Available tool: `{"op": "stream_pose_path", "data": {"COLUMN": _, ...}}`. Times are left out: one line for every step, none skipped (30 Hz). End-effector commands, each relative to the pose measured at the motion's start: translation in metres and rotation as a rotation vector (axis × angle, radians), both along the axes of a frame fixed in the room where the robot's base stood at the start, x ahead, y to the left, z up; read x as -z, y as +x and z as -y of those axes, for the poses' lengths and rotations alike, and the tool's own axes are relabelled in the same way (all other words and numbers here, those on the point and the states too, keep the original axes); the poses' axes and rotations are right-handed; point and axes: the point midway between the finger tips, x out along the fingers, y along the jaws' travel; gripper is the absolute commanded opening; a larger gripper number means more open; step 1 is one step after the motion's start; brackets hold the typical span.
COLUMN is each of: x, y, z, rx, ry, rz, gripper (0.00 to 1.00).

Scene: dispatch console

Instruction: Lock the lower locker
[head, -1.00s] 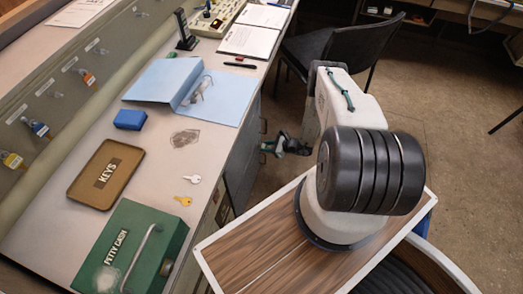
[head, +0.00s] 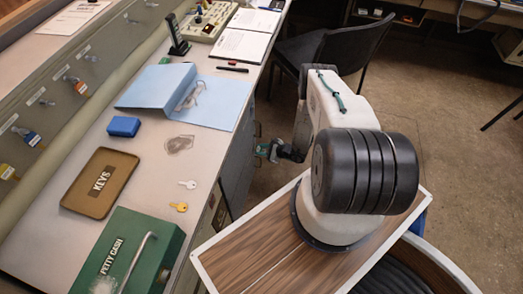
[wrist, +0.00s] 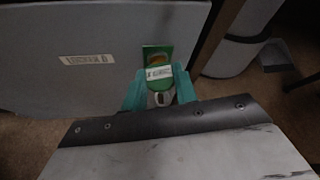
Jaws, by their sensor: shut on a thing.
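My gripper (head: 265,150) is at the front side of the desk, below the desktop. In the wrist view its teal fingers (wrist: 158,75) are shut on a green-tagged piece with a white label (wrist: 159,72), probably a key tag. The print is too small to read. Just beyond the tag is a green plate with a brass-coloured centre (wrist: 157,56), apparently a lock. It sits at the right edge of a grey locker door (wrist: 40,75) with a label plate (wrist: 87,60). The door looks closed. I cannot tell whether a key is in the lock.
On the desktop are a green petty cash box (head: 150,245), a brown KEYS tray (head: 75,200), a silver key (head: 187,184), a yellow key (head: 179,207) and a blue folder (head: 222,100). A dark chair (head: 345,50) stands behind my arm. Open floor (head: 460,150) lies right.

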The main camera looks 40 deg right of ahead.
Motion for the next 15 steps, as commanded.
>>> {"op": "stream_pose_path", "data": {"x": -0.0002, "y": 0.0009, "z": -0.0015, "rx": -0.004, "ry": 0.000, "rz": 0.001, "gripper": 0.07}}
{"op": "stream_pose_path", "data": {"x": -0.0002, "y": 0.0009, "z": -0.0016, "rx": -0.004, "ry": 0.000, "rz": 0.001, "gripper": 0.07}}
{"op": "stream_pose_path", "data": {"x": -0.0001, "y": 0.0009, "z": -0.0018, "rx": -0.004, "ry": -0.002, "rz": 0.002, "gripper": 0.07}}
{"op": "stream_pose_path", "data": {"x": -0.0001, "y": 0.0009, "z": -0.0020, "rx": -0.005, "ry": -0.007, "rz": 0.008, "gripper": 0.07}}
{"op": "stream_pose_path", "data": {"x": 0.0000, "y": 0.0007, "z": -0.0023, "rx": -0.004, "ry": -0.018, "rz": 0.016, "gripper": 0.07}}
{"op": "stream_pose_path", "data": {"x": 0.0002, "y": 0.0005, "z": -0.0029, "rx": -0.005, "ry": -0.040, "rz": 0.035, "gripper": 0.07}}
{"op": "stream_pose_path", "data": {"x": 0.0003, "y": 0.0004, "z": -0.0030, "rx": -0.004, "ry": -0.062, "rz": 0.052, "gripper": 0.07}}
{"op": "stream_pose_path", "data": {"x": 0.0005, "y": 0.0002, "z": -0.0033, "rx": -0.005, "ry": -0.088, "rz": 0.071, "gripper": 0.07}}
{"op": "stream_pose_path", "data": {"x": 0.0008, "y": 0.0003, "z": -0.0034, "rx": -0.004, "ry": -0.121, "rz": 0.097, "gripper": 0.07}}
{"op": "stream_pose_path", "data": {"x": 0.0007, "y": 0.0003, "z": -0.0035, "rx": -0.005, "ry": -0.144, "rz": 0.116, "gripper": 0.07}}
{"op": "stream_pose_path", "data": {"x": 0.0008, "y": 0.0002, "z": -0.0028, "rx": -0.002, "ry": -0.165, "rz": 0.131, "gripper": 0.07}}
{"op": "stream_pose_path", "data": {"x": 0.0007, "y": 0.0003, "z": -0.0027, "rx": -0.004, "ry": -0.188, "rz": 0.149, "gripper": 0.07}}
{"op": "stream_pose_path", "data": {"x": 0.0006, "y": 0.0005, "z": -0.0024, "rx": -0.003, "ry": -0.201, "rz": 0.160, "gripper": 0.07}}
{"op": "stream_pose_path", "data": {"x": 0.0003, "y": 0.0008, "z": -0.0022, "rx": -0.003, "ry": -0.211, "rz": 0.167, "gripper": 0.07}}
{"op": "stream_pose_path", "data": {"x": 0.0002, "y": 0.0009, "z": -0.0021, "rx": -0.004, "ry": -0.219, "rz": 0.173, "gripper": 0.07}}
